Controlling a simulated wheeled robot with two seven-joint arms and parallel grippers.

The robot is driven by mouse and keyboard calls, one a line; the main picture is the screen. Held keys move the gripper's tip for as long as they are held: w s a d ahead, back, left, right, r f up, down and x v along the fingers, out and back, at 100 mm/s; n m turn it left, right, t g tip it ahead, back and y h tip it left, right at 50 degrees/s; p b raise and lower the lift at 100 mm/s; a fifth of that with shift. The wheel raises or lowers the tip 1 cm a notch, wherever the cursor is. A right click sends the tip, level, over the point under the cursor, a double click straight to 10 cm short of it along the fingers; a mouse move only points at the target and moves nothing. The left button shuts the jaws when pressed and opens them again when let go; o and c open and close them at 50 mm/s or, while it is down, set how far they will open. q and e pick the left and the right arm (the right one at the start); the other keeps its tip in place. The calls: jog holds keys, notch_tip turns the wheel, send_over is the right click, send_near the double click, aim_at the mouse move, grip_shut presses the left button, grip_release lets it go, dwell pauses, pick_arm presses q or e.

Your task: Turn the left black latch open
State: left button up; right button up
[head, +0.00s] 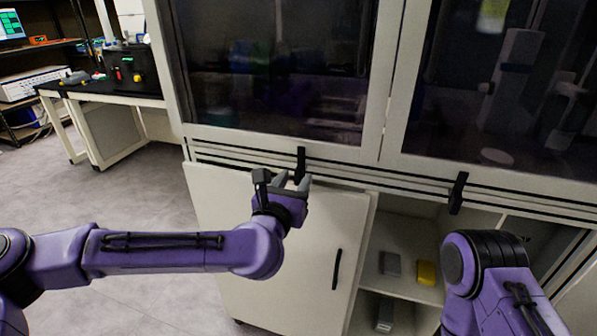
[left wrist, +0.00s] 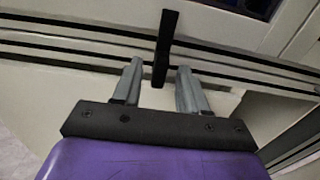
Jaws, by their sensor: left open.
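The left black latch (head: 300,163) hangs upright on the white rail below the left dark glass door. In the left wrist view the latch (left wrist: 165,48) stands upright, its lower end between the two grey fingers as seen there. My left gripper (head: 291,181) is open just below and in front of the latch; its fingers (left wrist: 160,85) point toward it, one on each side. I cannot tell whether they touch it. A second black latch (head: 457,192) sits to the right, slightly tilted. My right arm shows at the lower right, but its gripper is out of view.
Below the rail is a white cabinet door (head: 270,250) with a black handle (head: 336,269). An open compartment to its right holds a yellow item (head: 427,273) and a grey item (head: 390,263). A black-topped bench (head: 125,90) stands at the left; floor is clear there.

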aim_at(297, 177)
pick_arm(q)
jog(key=shift+x, duration=1.6)
jog(key=shift+c, duration=0.3)
grip_shut()
